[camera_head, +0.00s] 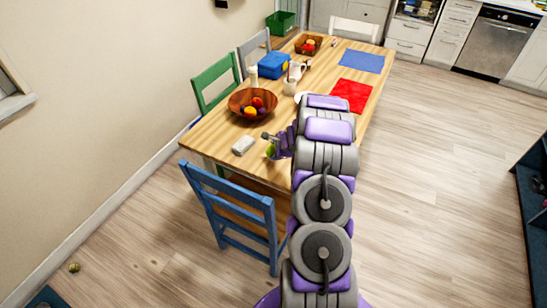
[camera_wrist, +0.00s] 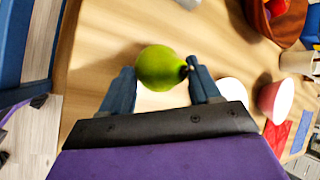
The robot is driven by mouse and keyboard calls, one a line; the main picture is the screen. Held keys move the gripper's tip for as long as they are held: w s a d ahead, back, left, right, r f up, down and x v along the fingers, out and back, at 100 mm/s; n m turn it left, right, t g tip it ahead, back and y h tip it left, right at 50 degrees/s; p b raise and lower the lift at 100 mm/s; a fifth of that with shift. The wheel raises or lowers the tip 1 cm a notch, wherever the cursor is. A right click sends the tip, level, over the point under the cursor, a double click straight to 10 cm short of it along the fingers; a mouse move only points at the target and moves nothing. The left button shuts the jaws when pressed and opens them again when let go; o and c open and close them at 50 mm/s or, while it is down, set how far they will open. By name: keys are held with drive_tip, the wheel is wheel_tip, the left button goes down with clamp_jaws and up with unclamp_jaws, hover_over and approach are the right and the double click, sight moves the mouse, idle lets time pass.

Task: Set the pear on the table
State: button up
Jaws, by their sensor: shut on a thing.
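The green pear (camera_wrist: 160,68) sits between the two blue fingers of my gripper (camera_wrist: 163,85) in the wrist view. My gripper is shut on it, with the wooden table top (camera_wrist: 105,35) behind it. In the head view my gripper (camera_head: 272,146) is over the near end of the wooden table (camera_head: 205,138), and a bit of the green pear (camera_head: 270,151) shows there. I cannot tell whether the pear touches the table.
A wooden bowl of fruit (camera_head: 252,103) and a white object (camera_head: 243,145) are close by on the table. A red mat (camera_head: 351,96), blue mat (camera_head: 361,62) and blue box (camera_head: 272,66) lie farther back. A blue chair (camera_head: 235,212) stands at the near end.

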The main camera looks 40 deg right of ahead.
wheel_tip(320, 180, down, 3)
drive_tip(key=shift+w+f+b, duration=0.1)
drive_tip(key=shift+b, duration=0.7)
drive_tip(key=shift+a, duration=0.8)
drive_tip(key=shift+a+r, duration=0.2)
drive_tip(key=shift+a, duration=0.2)
drive_tip(key=shift+d+f, duration=0.1)
drive_tip(key=o, duration=0.7)
drive_tip(key=shift+d+f, duration=0.2)
drive_tip(key=shift+d, duration=0.15)
drive_tip(key=shift+o, duration=1)
drive_tip(key=shift+d, duration=0.5)
drive_tip(key=shift+a+f, duration=0.1)
drive_tip(key=shift+a, duration=0.35)
